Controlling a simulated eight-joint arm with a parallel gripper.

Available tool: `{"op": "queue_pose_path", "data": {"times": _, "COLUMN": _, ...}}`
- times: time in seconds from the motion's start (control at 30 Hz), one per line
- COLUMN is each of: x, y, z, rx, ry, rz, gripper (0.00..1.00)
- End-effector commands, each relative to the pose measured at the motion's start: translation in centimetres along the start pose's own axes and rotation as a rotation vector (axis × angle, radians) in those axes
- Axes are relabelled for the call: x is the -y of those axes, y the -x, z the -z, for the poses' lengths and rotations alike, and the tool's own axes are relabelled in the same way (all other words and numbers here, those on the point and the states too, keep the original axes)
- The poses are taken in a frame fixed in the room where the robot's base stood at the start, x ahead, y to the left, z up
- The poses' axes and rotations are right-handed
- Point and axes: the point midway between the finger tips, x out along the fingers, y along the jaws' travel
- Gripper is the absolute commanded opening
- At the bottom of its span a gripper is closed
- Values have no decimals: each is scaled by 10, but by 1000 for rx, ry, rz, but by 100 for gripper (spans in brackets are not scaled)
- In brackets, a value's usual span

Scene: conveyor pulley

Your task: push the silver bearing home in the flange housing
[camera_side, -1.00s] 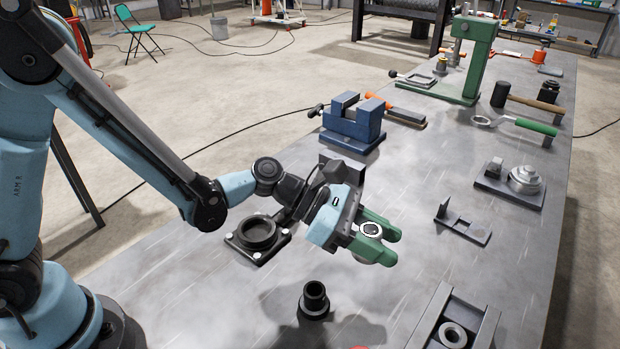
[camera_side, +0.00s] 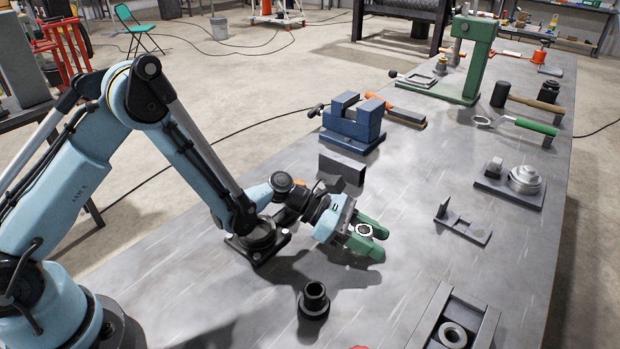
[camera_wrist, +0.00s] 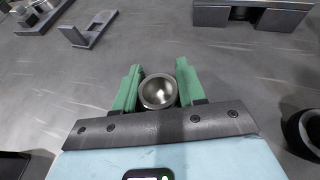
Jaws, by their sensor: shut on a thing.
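The silver bearing (camera_wrist: 158,92) is a round ring held between the green fingers of my gripper (camera_wrist: 157,86) in the wrist view. In the side view the bearing (camera_side: 364,230) shows between the fingertips of my gripper (camera_side: 367,240), above the bench. The black flange housing (camera_side: 258,243) sits on the bench to the left of my gripper, with a round bore and bolts at its corners. My arm hides part of the housing. The bearing is apart from the housing.
A black flanged sleeve (camera_side: 314,299) stands at the front; a grey channel with a ring (camera_side: 453,335) is at front right. A blue vise (camera_side: 352,122) and a dark block (camera_side: 342,166) stand behind. A grey bracket (camera_side: 463,224) lies to the right. Bench between is clear.

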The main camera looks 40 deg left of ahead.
Motion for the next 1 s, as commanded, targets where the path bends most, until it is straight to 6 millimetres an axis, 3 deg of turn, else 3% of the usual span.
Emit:
{"op": "queue_pose_path", "data": {"times": 0.43, "x": 0, "y": -2, "z": 5, "rx": 1, "ry": 0, "rz": 0, "gripper": 0}}
{"op": "queue_pose_path", "data": {"times": 0.47, "x": 0, "y": -2, "z": 4, "rx": 0, "ry": 0, "rz": 0, "gripper": 44}}
{"op": "queue_pose_path", "data": {"times": 0.6, "x": 0, "y": -2, "z": 4, "rx": 0, "ry": 0, "rz": 0, "gripper": 65}}
{"op": "queue_pose_path", "data": {"times": 1.0, "x": -1, "y": 7, "z": 4, "rx": 0, "ry": 1, "rz": -3, "gripper": 65}}
